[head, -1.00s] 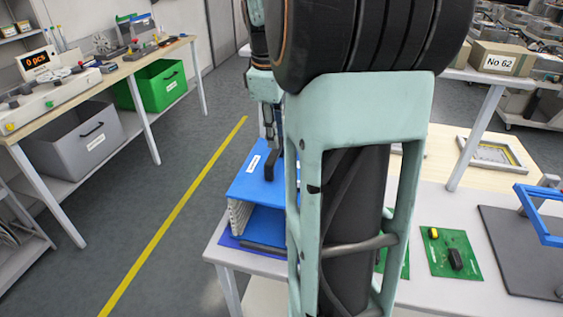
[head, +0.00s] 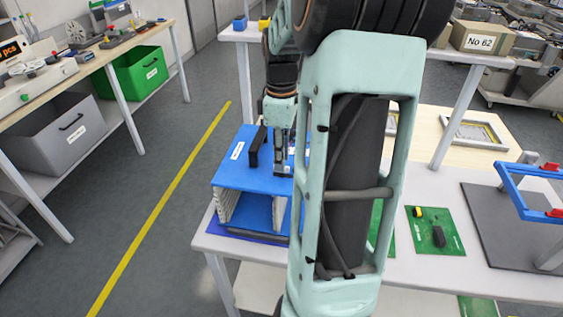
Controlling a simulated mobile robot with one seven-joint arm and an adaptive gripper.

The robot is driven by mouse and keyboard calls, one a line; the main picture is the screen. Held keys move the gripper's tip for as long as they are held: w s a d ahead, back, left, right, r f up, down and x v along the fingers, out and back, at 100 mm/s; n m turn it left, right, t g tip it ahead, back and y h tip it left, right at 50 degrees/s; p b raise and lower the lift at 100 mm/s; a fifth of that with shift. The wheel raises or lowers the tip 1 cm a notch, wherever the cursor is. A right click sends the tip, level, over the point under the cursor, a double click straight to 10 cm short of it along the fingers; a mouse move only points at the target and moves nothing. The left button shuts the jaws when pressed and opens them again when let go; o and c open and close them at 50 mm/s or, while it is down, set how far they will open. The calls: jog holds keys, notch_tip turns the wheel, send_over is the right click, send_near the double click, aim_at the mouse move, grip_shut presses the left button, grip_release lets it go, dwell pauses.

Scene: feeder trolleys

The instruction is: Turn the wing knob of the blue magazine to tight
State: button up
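The blue magazine (head: 232,174) stands at the left end of the white table in the head view. It has a flat blue top with a white label and an open front with pale ribbed side walls. A black upright piece (head: 257,147) stands on its top; I cannot tell for sure whether it is the wing knob. My gripper (head: 284,168) points down over the right part of the top, just right of this black piece. My arm hides the magazine's right side and part of the gripper. I cannot see whether the fingers are apart or touch anything.
Green boards (head: 436,231) with small parts lie on the table (head: 400,270) to the right. A dark plate with a blue frame (head: 512,190) stands further right. An upper shelf (head: 456,55) is behind. The floor left of the table is clear, with a yellow line (head: 170,200).

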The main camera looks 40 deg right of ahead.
jog(key=shift+f, duration=1.15)
grip_shut()
